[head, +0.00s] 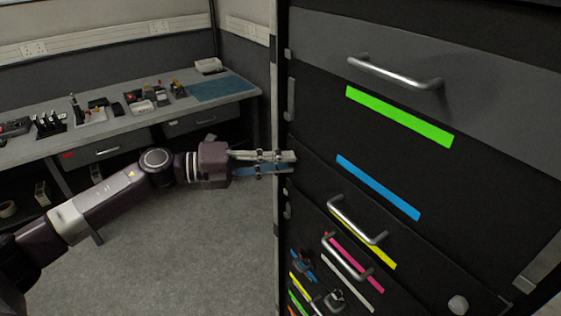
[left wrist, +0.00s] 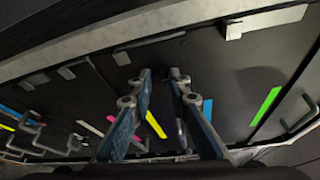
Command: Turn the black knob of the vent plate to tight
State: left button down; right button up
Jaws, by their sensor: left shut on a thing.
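My left gripper (head: 291,162) reaches in from the left to the left edge of a black panel (head: 320,165) on the tall cabinet. It also shows in the left wrist view (left wrist: 161,78), its two blue-grey fingers with a narrow gap between the tips. The gripper is shut on a small dark thing at the panel face, which fits the black knob. The knob is mostly hidden by the fingers and blends into the black panel, so its turn angle cannot be read. Which panel is the vent plate is not clear. My right gripper is not in view.
The cabinet has silver handles (head: 395,74) and coloured strips, green (head: 398,116) and blue (head: 377,187). Smaller fittings (head: 335,298) stick out lower down. A grey workbench (head: 120,125) with several small items stands behind at left. Grey floor (head: 190,260) is clear.

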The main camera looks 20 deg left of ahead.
pick_arm(q)
jog(key=shift+f+m, duration=0.1)
jog(key=shift+m, duration=0.2)
dwell(0.4)
jog(key=c, duration=1.8)
grip_release()
jog(key=shift+v, duration=6)
